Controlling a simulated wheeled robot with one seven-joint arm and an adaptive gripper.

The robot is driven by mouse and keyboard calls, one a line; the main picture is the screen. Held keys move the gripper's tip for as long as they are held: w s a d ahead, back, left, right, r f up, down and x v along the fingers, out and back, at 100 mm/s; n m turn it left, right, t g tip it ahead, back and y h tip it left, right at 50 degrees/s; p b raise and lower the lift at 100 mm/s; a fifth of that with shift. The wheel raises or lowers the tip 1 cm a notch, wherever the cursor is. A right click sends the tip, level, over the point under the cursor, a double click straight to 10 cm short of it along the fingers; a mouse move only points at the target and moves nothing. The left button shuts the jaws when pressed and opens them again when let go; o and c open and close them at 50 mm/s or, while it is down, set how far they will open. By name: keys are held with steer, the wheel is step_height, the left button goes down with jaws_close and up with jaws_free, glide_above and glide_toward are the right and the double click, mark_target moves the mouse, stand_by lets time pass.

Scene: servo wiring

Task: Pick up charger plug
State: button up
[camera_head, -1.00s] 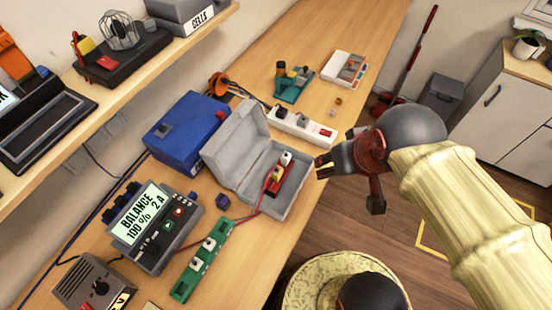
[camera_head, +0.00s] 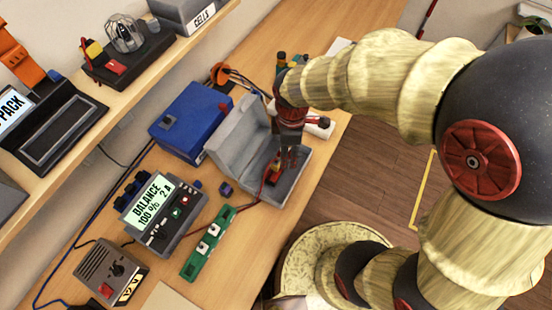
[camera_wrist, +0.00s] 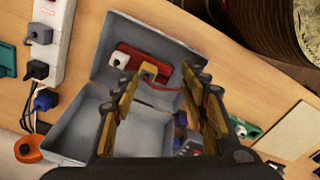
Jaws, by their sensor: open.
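A yellow plug (camera_wrist: 149,70) with a red wire sits at a red pack (camera_wrist: 130,58) inside the open grey box (camera_wrist: 107,94); I take it to be the charger plug. In the head view the grey box (camera_head: 288,187) stands at the bench's right edge, and my gripper (camera_head: 287,160) hangs down into it, partly hiding the pack and plug. In the wrist view my gripper (camera_wrist: 163,82) is open, its two fingers apart and empty. The plug shows between them, nearer the left fingertip. Whether a finger touches it, I cannot tell.
The box's raised lid (camera_head: 233,135) stands close beside my gripper. A white power strip (camera_wrist: 62,40) with plugs lies beyond the box. A blue case (camera_head: 188,120), a charger with a "BALANCE" screen (camera_head: 155,205) and a green board (camera_head: 207,243) stand on the bench.

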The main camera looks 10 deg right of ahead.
mark_target(276, 162)
steer(key=w+f+n, duration=0.1)
steer(key=n, duration=0.2)
steer(key=a+f+n, duration=0.1)
steer(key=f+n, duration=0.1)
steer(key=n, duration=0.1)
steer(key=w+a+f+n+p, duration=0.1)
steer(key=n, duration=0.2)
steer(key=shift+w+f, duration=0.2)
steer(key=shift+w, duration=0.1)
steer(key=n, duration=0.2)
steer(key=w+n, duration=0.1)
steer(key=shift+a+f, duration=0.25)
steer(key=shift+f, duration=0.1)
steer(key=shift+s+a+f+b, duration=0.15)
steer(key=shift+f+b, duration=0.1)
steer(key=shift+f, duration=1.7)
steer(key=shift+w+a+f+b, duration=0.1)
steer(key=shift+f+b, duration=0.1)
steer(key=shift+f, duration=1.75)
steer(key=shift+c, duration=0.8)
jaws_close()
